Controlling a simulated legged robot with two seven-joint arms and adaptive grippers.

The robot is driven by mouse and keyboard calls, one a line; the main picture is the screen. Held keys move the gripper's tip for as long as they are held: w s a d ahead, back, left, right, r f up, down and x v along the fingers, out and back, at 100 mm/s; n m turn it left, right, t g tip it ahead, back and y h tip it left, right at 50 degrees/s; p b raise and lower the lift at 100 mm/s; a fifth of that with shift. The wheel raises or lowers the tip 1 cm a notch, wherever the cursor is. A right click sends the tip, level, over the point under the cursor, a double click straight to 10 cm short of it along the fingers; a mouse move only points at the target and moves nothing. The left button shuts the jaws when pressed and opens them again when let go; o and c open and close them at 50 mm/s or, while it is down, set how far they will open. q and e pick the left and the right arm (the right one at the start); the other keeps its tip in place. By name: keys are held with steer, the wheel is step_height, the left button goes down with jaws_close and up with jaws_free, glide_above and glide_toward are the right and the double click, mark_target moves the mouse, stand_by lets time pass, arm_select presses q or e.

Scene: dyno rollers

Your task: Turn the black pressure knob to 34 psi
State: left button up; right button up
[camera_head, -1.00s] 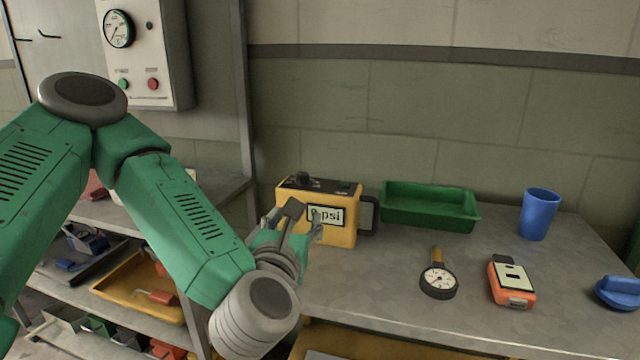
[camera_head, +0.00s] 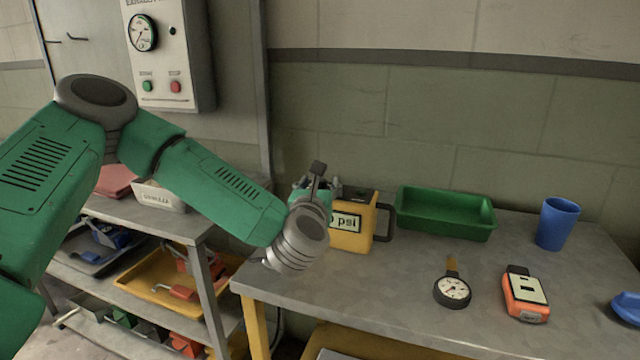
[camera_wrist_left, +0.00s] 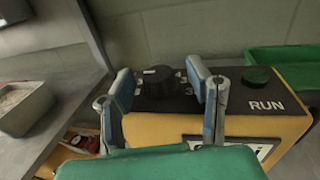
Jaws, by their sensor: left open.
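The yellow pressure box (camera_head: 354,236) stands on the grey bench, with a dark top panel and a display ending in "psi"; its number is partly hidden by my arm. In the left wrist view the black pressure knob (camera_wrist_left: 158,80) sits on the dark panel, left of a green RUN button (camera_wrist_left: 257,75). My left gripper (camera_head: 314,183) is at the box's upper left in the head view. In the wrist view my left gripper (camera_wrist_left: 160,88) is open, its fingers to either side of the knob in the picture. I cannot tell whether they touch it. My right gripper is out of view.
A green tray (camera_head: 447,214) stands right of the box, then a blue cup (camera_head: 557,223). A round gauge (camera_head: 452,290) and an orange meter (camera_head: 526,294) lie in front. A shelf unit (camera_head: 190,228) stands to the left.

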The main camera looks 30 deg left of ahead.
arm_select(q)
steer(key=shift+w+a, duration=0.1)
steer(key=shift+w, duration=0.2)
steer(key=shift+a, duration=0.1)
steer(key=shift+a, duration=0.15)
jaws_close()
